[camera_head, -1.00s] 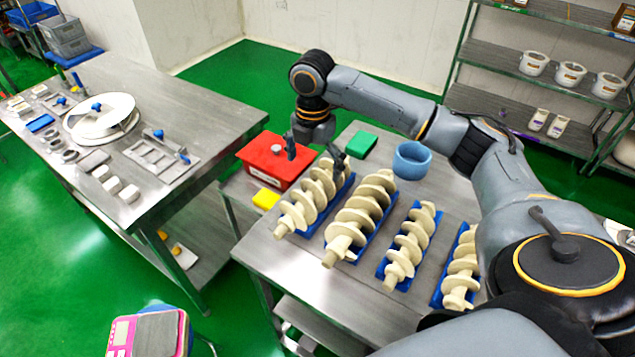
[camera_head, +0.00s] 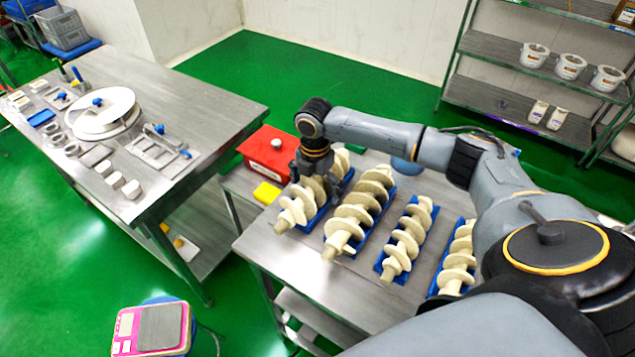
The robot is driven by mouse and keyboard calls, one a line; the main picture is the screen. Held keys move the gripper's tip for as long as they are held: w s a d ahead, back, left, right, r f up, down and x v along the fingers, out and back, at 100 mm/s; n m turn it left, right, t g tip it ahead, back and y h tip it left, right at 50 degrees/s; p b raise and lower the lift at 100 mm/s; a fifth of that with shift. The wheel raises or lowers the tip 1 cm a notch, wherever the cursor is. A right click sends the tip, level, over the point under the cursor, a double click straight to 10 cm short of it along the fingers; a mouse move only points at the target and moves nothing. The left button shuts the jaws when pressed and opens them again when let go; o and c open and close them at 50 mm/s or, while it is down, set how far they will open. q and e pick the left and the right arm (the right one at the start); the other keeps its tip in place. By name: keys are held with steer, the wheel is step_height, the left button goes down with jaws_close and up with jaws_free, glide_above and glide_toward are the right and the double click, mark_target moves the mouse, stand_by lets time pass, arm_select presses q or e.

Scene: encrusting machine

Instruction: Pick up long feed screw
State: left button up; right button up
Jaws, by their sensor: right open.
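Several cream feed screws lie side by side in blue holders on the steel table. The far-left screw (camera_head: 297,208) and the one beside it (camera_head: 352,222) look bigger than the two at the right, a slim one (camera_head: 408,240) and another (camera_head: 459,262). I cannot tell for sure which is the long feed screw. My right gripper (camera_head: 316,189) points down over the far-left screw, open, with its fingers on either side of the screw's upper part. Whether they touch it is unclear. My left gripper is out of view.
A red box (camera_head: 267,153) and a yellow block (camera_head: 267,193) sit just left of the gripper. A blue round container (camera_head: 404,168) is mostly behind my right arm. A second steel table (camera_head: 215,103) stands left; a pink scale (camera_head: 152,327) is at bottom.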

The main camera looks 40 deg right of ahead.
steer(key=shift+r, duration=0.1)
steer(key=c, duration=1.6)
steer(key=shift+o, duration=0.2)
